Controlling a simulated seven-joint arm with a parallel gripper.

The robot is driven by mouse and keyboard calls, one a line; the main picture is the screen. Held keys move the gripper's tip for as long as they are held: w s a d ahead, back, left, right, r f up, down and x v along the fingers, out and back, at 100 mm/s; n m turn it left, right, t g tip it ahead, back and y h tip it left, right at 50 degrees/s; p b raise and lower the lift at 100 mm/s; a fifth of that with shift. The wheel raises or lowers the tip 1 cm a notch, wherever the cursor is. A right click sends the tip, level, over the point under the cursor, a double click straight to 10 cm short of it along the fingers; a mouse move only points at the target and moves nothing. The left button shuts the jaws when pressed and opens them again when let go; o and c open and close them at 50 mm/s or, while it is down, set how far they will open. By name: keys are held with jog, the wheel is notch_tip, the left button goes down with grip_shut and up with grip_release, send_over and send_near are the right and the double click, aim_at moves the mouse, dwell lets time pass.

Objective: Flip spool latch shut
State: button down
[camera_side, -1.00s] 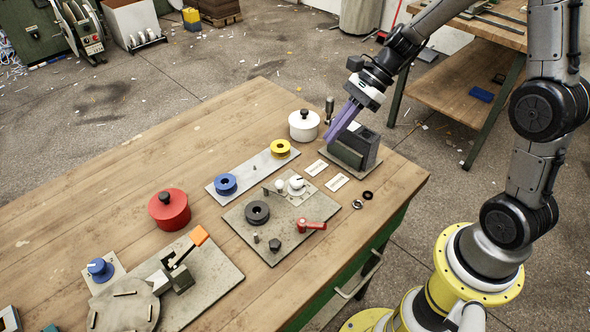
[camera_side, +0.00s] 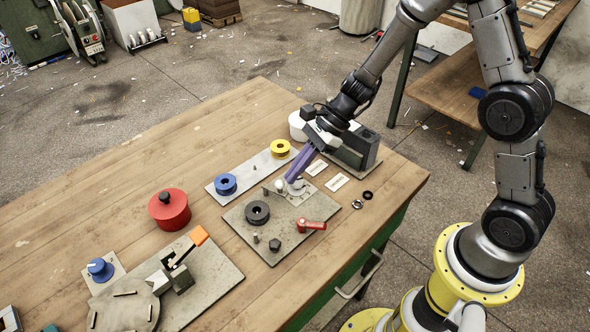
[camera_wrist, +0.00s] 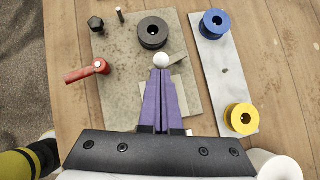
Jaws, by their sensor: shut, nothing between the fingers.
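Which part is the spool latch I cannot tell for certain. In the wrist view my gripper's tips (camera_wrist: 161,73) are just beside the white ball (camera_wrist: 162,60); contact is unclear. The black spool (camera_wrist: 152,33) lies beyond the ball, the red lever (camera_wrist: 88,71) to the left.
A strip with a blue spool (camera_side: 225,184) and a yellow spool (camera_side: 280,148) lies beside the plate. A red pot (camera_side: 169,209) and an orange-handled clamp (camera_side: 198,236) are to the left. A dark block (camera_side: 361,148) and white pot (camera_side: 297,125) stand behind my gripper.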

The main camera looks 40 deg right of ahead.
jog(key=shift+s+a+m+t, duration=0.45)
jog(key=shift+m+t, duration=0.15)
jog(key=shift+m, duration=0.3)
jog(key=shift+s+a+m+t+h, duration=0.2)
jog(key=shift+a+m+t+h, duration=0.2)
jog(key=shift+m, duration=0.2)
jog(key=shift+s+a, duration=0.2)
jog(key=shift+a, duration=0.45)
jog(key=shift+s+a, duration=0.15)
jog(key=shift+a, duration=0.45)
jog(key=shift+w+a, duration=0.15)
jog(key=shift+a, duration=1.1)
